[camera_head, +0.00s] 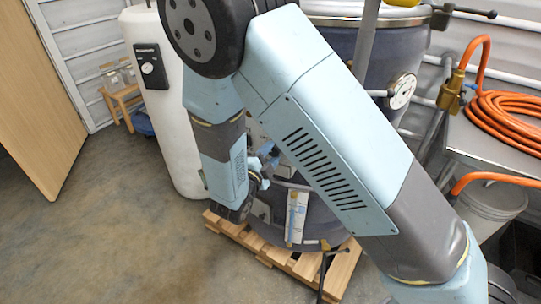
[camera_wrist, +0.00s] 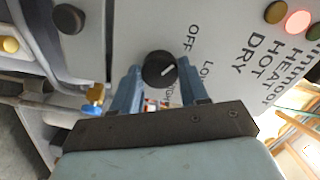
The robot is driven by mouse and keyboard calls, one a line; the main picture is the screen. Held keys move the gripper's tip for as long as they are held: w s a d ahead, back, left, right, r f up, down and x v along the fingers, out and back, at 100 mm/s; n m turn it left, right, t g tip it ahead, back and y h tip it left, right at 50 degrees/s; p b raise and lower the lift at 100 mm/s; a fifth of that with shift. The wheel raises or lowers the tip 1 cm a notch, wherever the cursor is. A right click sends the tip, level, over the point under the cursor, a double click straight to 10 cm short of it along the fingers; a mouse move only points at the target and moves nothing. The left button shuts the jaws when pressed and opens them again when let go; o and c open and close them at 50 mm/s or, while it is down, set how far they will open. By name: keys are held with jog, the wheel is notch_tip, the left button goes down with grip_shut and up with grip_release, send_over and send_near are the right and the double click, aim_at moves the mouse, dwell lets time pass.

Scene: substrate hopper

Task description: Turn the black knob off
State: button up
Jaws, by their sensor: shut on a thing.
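The black knob (camera_wrist: 159,70) sits on a pale grey panel (camera_wrist: 130,25) in the wrist view. A short white pointer line on it points right and slightly up, roughly between the printed words OFF and LOW. A third label below is partly hidden by a finger. My gripper (camera_wrist: 160,82) has its two blue fingers on either side of the knob, shut on it. In the head view my gripper (camera_head: 265,165) is small and partly covered by my own arm, and I cannot make out the knob there.
Another dark round knob (camera_wrist: 69,18) and a red lit lamp (camera_wrist: 299,21) are on or near the panel. A white tank (camera_head: 165,110) stands left of the dark drum (camera_head: 340,45), which is on a wooden pallet (camera_head: 285,262). An orange hose (camera_head: 505,120) coils at right. Floor is clear at left.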

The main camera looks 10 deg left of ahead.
jog(key=shift+s+a+f+n, duration=0.1)
jog(key=shift+f+n, duration=0.1)
jog(key=shift+n, duration=0.1)
jog(key=o, duration=1.1)
jog(key=shift+r, duration=0.1)
jog(key=shift+c, duration=0.2)
jog(key=v, duration=1.3)
jog(key=shift+s, duration=0.3)
